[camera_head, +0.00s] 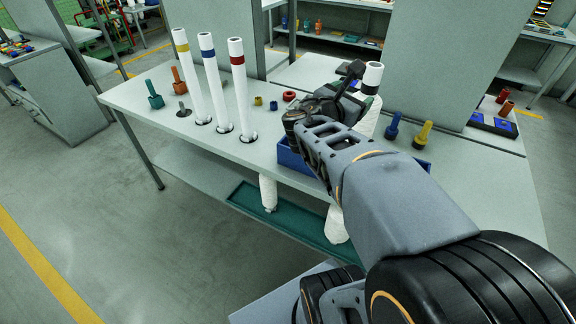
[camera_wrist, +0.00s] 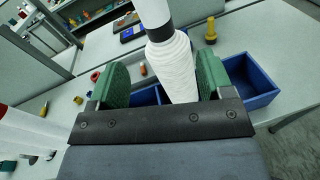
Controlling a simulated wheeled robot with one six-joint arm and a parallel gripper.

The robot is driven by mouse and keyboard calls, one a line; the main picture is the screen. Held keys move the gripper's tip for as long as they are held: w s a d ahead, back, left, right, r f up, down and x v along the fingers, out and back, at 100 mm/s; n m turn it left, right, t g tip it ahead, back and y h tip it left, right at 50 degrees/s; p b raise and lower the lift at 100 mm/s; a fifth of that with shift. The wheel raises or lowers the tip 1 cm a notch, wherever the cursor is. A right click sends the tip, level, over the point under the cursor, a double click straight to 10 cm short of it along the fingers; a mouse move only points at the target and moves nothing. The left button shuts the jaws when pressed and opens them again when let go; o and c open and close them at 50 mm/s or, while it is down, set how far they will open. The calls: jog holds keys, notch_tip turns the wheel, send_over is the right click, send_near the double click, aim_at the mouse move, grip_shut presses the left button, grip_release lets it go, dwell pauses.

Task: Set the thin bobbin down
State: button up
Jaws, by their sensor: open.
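A white wound bobbin (camera_wrist: 176,66) with a black band stands between the green pads of my gripper (camera_wrist: 163,80) in the wrist view. My gripper is open; a gap shows at the left pad, and the bobbin is close to the right pad. In the head view my gripper (camera_head: 345,92) is over the bench, beside the bobbin's white top and black band (camera_head: 372,76). The bobbin's foot is hidden, so I cannot tell what it rests on. A blue tray (camera_head: 290,158) lies beneath, partly hidden by my arm; it also shows in the wrist view (camera_wrist: 262,98).
Three white tubes with yellow (camera_head: 188,75), blue (camera_head: 213,80) and red (camera_head: 240,88) bands stand on the bench at left. Two white bobbins (camera_head: 268,193) (camera_head: 337,222) stand in a green tray (camera_head: 250,200) below. Small coloured pieces, including a yellow one (camera_head: 422,135), dot the bench.

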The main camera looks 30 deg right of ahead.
jog(key=s+a+f+m+g+y, duration=0.2)
jog(key=s+a+f+m+y, duration=0.1)
jog(key=a+f+m+y, duration=0.6)
jog(key=s+a+f+m+y, duration=0.1)
jog(key=a+f+m+y, duration=0.1)
jog(key=a+m, duration=0.4)
jog(key=s+a+f+m+y, duration=0.1)
jog(key=a+f+m+y, duration=0.2)
jog(key=a, duration=0.4)
jog(key=m+y, duration=0.1)
jog(key=m, duration=0.1)
jog(key=shift+a+f+m+y, duration=0.35)
jog(key=shift+a+m+y, duration=0.05)
jog(key=shift+s, duration=0.1)
